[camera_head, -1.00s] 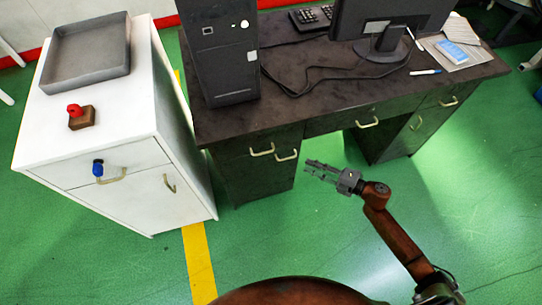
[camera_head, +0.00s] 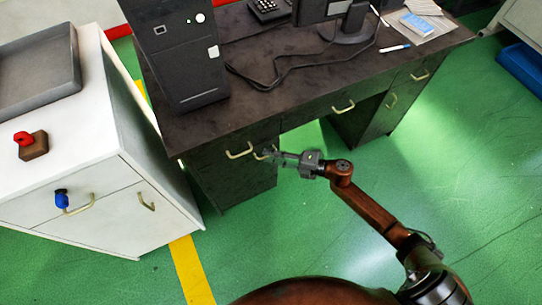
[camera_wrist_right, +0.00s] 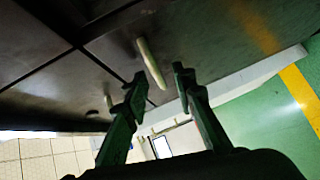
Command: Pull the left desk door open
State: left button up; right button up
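The dark desk (camera_head: 300,112) has a left cabinet with a door (camera_head: 238,182) below a drawer. The door looks shut. Its pale door handle (camera_head: 262,154) is partly hidden by my right gripper (camera_head: 271,156), whose fingertips are at it. In the right wrist view my right gripper (camera_wrist_right: 158,82) has its two fingers apart. A pale handle (camera_wrist_right: 151,62) shows between and beyond the fingertips, apparently the door handle. I cannot tell whether either finger touches it. My left gripper is not in view.
The desk's drawer handle (camera_head: 240,151) sits just left of the door handle. A white cabinet (camera_head: 110,165) with a grey tray (camera_head: 40,75) stands at left. A computer tower (camera_head: 187,55) stands on the desk. Green floor (camera_head: 480,190) is free at right.

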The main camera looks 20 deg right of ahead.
jog(key=shift+c, duration=0.3)
grip_shut()
dwell(0.3)
